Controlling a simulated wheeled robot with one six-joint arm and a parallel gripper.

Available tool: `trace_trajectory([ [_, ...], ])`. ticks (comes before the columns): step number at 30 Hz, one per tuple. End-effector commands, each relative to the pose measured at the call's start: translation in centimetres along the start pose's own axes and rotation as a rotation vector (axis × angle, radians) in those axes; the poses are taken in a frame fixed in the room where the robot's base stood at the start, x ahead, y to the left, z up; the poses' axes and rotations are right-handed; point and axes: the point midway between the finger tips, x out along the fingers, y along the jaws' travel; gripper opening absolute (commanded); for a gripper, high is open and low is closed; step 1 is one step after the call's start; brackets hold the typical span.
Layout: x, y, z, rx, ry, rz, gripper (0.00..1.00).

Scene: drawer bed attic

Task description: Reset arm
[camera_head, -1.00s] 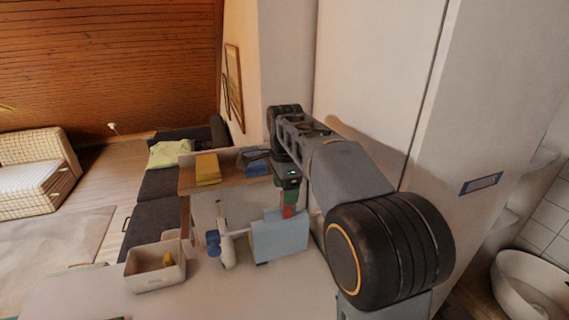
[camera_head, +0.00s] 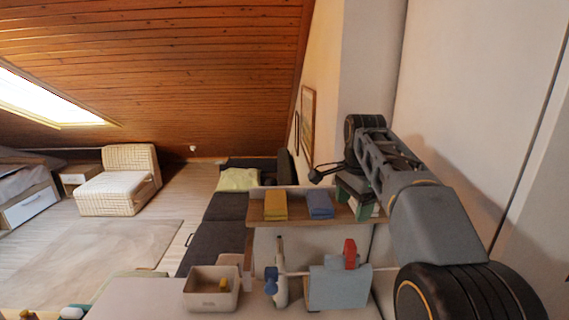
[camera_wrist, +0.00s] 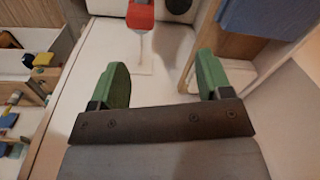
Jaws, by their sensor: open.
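My arm (camera_head: 425,215) reaches out from the lower right of the head view, along the white wall. My gripper (camera_wrist: 155,80) shows in the wrist view with its two green fingers spread wide and nothing between them. Beyond the fingers lies a pale surface with a red-topped item (camera_wrist: 140,16). In the head view, the gripper end is near the right end of the wooden shelf (camera_head: 340,214), partly hidden behind my arm.
A yellow cloth (camera_head: 275,205) and a blue cloth (camera_head: 320,204) lie on the shelf. Below are a bin (camera_head: 212,290), a spray bottle (camera_head: 281,280), a hanging light-blue cloth (camera_head: 338,288) and a red item (camera_head: 350,254). A dark sofa (camera_head: 212,235) stands behind. Open floor (camera_head: 110,260) lies at left.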

Motion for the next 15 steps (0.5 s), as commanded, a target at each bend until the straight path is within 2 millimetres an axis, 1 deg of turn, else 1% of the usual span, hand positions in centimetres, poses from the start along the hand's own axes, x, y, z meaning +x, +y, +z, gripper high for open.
trace_trajectory([
  [1, 2.0, 0.0, 0.0, -0.111, -0.001, 0.001, 0.72],
  [3, 3.9, 0.6, 0.3, -0.297, 0.012, -0.023, 0.72],
  [5, 5.3, 1.7, 0.8, -0.449, 0.030, -0.046, 0.72],
  [8, 7.3, 3.9, 1.8, -0.671, 0.065, -0.079, 0.72],
  [11, 9.3, 6.8, 3.0, -0.875, 0.108, -0.108, 0.72],
  [15, 12.1, 11.5, 5.1, -1.104, 0.175, -0.141, 0.72],
])
